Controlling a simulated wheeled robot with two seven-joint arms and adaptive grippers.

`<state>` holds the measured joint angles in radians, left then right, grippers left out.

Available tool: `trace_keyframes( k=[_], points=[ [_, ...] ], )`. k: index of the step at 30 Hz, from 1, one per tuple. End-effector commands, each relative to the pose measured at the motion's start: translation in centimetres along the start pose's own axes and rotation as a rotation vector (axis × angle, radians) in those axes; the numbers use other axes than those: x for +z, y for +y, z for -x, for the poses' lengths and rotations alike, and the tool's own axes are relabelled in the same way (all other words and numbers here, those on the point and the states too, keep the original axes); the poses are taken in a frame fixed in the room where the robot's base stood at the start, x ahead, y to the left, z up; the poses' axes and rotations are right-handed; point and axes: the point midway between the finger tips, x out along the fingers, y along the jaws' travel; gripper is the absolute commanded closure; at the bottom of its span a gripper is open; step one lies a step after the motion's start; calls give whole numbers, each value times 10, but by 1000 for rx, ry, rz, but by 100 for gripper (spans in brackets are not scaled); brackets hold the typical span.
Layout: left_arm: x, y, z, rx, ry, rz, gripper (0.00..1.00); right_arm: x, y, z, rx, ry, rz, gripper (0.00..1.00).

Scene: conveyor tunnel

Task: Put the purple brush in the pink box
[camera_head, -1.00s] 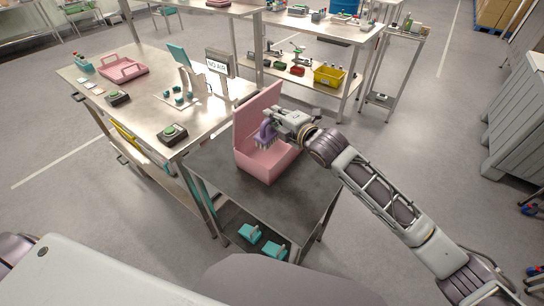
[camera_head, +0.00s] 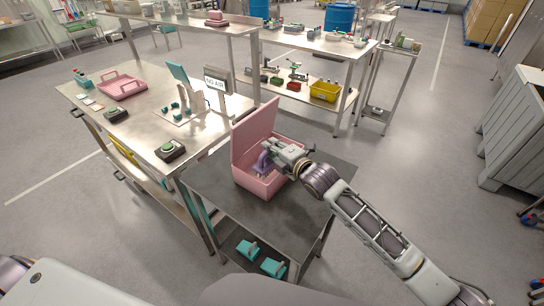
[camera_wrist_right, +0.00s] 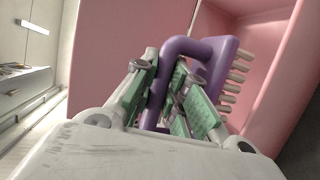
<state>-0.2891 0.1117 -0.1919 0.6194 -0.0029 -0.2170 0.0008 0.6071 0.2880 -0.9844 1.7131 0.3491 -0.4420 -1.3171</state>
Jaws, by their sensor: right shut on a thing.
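The pink box (camera_head: 252,182) stands on a dark-topped cart with its lid raised at the back left. My right gripper (camera_head: 269,154) reaches in from the right over the open box. It is shut on the handle of the purple brush (camera_head: 263,163), which hangs at the box opening. In the right wrist view, the green-padded fingers (camera_wrist_right: 166,95) close around the purple handle. The brush head (camera_wrist_right: 222,66) with pale bristles faces right, in front of the pink walls. Whether the bristles touch the box floor cannot be told. My left gripper is not in view.
The cart's dark top (camera_head: 215,170) has bare room around the box. A metal table (camera_head: 150,93) beside it on the left holds a pink tray (camera_head: 122,87), a "NO AIR" sign (camera_head: 215,84) and green-button boxes. Teal items (camera_head: 248,249) lie on the cart's lower shelf.

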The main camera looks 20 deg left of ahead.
Motion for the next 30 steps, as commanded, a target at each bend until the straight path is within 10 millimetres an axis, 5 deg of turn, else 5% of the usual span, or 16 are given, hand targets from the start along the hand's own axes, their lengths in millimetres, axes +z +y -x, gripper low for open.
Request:
trace_keyframes(
  k=[8,18,30],
  points=[
    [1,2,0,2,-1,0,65,0,-2,0,0,0,-1,100],
    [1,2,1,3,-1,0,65,-3,-33,-6,0,1,-1,100],
    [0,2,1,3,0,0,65,-3,-37,-7,1,1,0,100]
  ],
)
